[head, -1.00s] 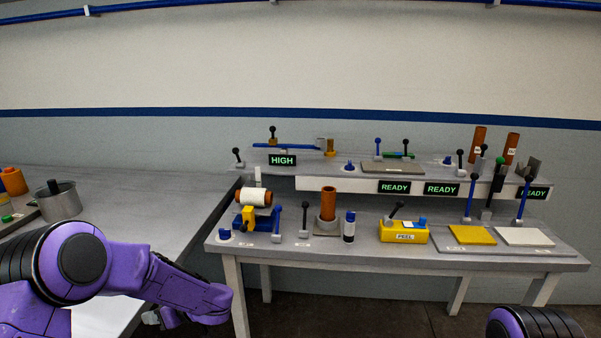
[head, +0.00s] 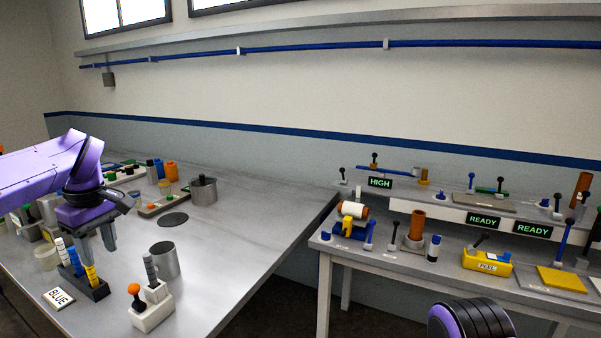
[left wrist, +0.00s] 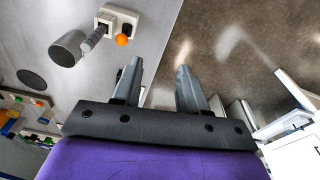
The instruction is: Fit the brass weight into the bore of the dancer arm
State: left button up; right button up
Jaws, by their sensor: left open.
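The dancer arm appears to be the blue bar (head: 392,171) on the raised shelf of the right bench, above the HIGH sign. A small gold-brown cylinder (head: 424,176), likely the brass weight, stands near the bar's right end. The bore is too small to make out. My left gripper (head: 97,248) is far to the left of both, over the left bench. Its fingers point down beside a dark rack, apart and empty. In the left wrist view the two fingers (left wrist: 160,65) are also spread with nothing between them. My right gripper is out of view.
Near my left gripper stand a dark rack (head: 94,291) of striped sticks, a grey cup (head: 165,261) and a white block (head: 151,311) with an orange knob. A pot (head: 203,191) stands farther back. A floor gap separates the benches. The left bench's right part is clear.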

aim_at(416, 172)
jog(key=z, duration=0.35)
jog(key=i, duration=1.4)
jog(key=z, duration=1.2)
jog(key=i, duration=1.3)
jog(key=z, duration=0.55)
